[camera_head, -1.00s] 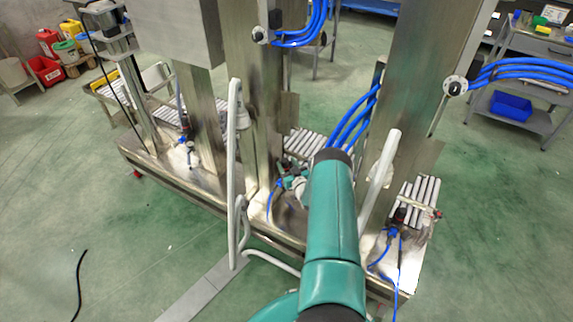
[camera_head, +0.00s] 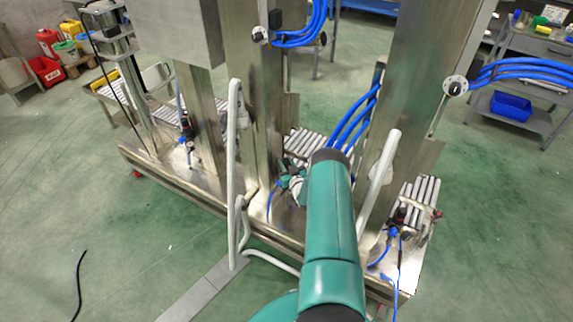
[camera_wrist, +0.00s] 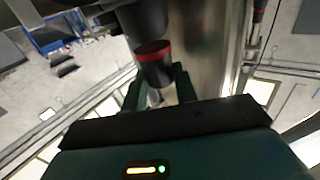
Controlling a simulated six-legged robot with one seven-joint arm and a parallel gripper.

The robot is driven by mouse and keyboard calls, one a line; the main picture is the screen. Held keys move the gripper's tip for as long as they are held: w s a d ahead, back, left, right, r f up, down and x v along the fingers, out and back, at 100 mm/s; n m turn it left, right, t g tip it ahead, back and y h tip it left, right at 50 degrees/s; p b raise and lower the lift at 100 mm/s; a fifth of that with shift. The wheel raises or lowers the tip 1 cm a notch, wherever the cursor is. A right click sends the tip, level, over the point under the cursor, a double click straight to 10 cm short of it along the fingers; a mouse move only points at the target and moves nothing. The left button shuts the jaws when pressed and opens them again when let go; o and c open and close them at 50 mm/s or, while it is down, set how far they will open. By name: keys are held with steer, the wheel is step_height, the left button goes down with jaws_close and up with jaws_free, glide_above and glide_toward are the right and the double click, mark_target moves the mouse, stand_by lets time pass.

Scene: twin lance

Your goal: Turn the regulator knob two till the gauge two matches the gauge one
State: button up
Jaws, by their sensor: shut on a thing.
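In the wrist view a dark regulator knob (camera_wrist: 155,70) with a red band stands between the two fingers of my gripper (camera_wrist: 158,88), which is shut on it. In the head view my gripper (camera_head: 293,182) is low at the middle column, partly hidden by my green arm; the knob it holds cannot be made out there. Other regulators with dark tops stand on the steel base at the left (camera_head: 186,126) and right (camera_head: 400,215). No gauge face is readable in either view, so the needles cannot be compared.
Steel columns (camera_head: 410,90) rise from the base close around my arm. White bent rails (camera_head: 233,170) stand in front, and blue hoses (camera_head: 350,125) run behind. A roller conveyor (camera_head: 305,143) lies beyond.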

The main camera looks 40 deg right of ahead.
steer(key=m+g+h, duration=0.1)
steer(key=m+h, duration=0.1)
steer(key=m+g+h, duration=0.2)
steer(key=h, duration=0.1)
steer(key=a+m+g+h, duration=0.1)
steer(key=m+g+h, duration=0.1)
steer(key=shift+w+h, duration=0.35)
steer(key=shift+h, duration=0.05)
steer(key=m+g+h, duration=0.1)
steer(key=m+g, duration=0.1)
steer(key=g, duration=0.1)
steer(key=m+g+h, duration=0.2)
steer(key=shift+w+g, duration=0.15)
steer(key=shift+g, duration=0.25)
steer(key=shift+m+g+h, duration=0.3)
steer(key=o, duration=1)
steer(key=shift+a, duration=0.1)
